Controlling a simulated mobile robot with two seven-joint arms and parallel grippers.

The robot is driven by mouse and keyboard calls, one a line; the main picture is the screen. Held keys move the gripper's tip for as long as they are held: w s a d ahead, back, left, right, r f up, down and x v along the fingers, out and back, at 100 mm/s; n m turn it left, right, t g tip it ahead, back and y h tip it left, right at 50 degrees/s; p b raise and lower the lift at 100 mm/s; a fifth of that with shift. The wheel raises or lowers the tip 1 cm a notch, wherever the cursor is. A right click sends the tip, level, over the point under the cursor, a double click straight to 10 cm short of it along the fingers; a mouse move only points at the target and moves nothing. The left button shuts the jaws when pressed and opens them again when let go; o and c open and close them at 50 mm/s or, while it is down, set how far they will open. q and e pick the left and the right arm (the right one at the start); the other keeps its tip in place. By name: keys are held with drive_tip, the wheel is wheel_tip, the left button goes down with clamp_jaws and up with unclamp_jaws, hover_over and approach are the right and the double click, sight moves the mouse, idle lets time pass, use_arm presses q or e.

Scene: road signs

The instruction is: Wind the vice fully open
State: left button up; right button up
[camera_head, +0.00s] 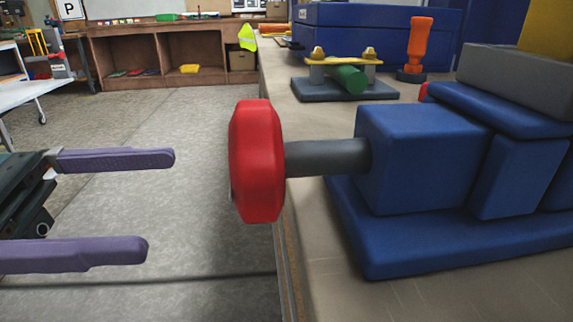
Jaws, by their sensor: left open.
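The blue vice (425,160) sits on the bench top at the right, with its blue base under it. A grey screw shaft (325,158) comes out of its left face and carries a red hand wheel (256,162) at its end. The wheel hangs over the bench's left edge. Its far side is hidden. My left gripper (160,204) is at the left with two purple fingers spread wide apart. It is empty and stands left of the red wheel, with a clear gap between fingertips and wheel. My right gripper is out of view.
On the bench (318,225) behind the vice stand a clamp fixture with a green cylinder (348,79) and an orange-handled tool (419,45). A blue box (380,35) is farther back. A white table (25,92) is at the far left. The floor between is clear.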

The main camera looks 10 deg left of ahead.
sight(237, 189)
use_arm(q)
drive_tip(key=p+x, duration=0.1)
drive_tip(key=x, duration=0.7)
drive_tip(key=shift+w+d+p, duration=0.1)
drive_tip(key=shift+d+p, duration=0.1)
drive_tip(key=shift+p, duration=0.1)
drive_tip(key=shift+c, duration=0.2)
drive_tip(key=c, duration=1)
